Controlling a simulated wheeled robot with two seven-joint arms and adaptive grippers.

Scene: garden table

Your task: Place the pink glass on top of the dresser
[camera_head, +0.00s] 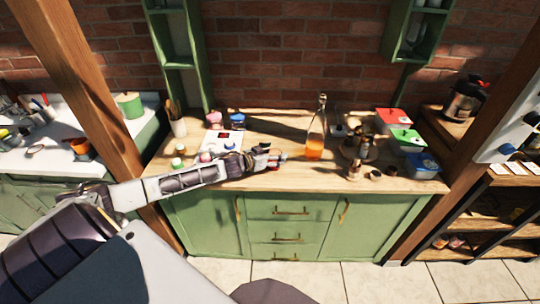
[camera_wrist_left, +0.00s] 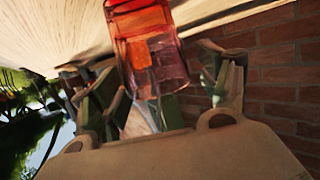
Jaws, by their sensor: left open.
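The pink glass (camera_wrist_left: 140,28) shows in the left wrist view as a see-through red-pink tumbler. It sits between the spread fingers of my left gripper (camera_wrist_left: 160,78), which is open; I cannot tell whether either finger touches it. In the head view my left gripper (camera_head: 270,158) is low over the front middle of the green dresser's (camera_head: 222,222) wooden top. The glass is not clearly visible there, being small or hidden by the gripper. My right gripper is not in view.
Dark small items (camera_head: 358,150) and lidded boxes (camera_head: 406,138) fill the right side. Jars (camera_head: 178,162) and a utensil cup (camera_head: 178,127) are at left. A wooden post (camera_head: 95,105) stands left of the dresser.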

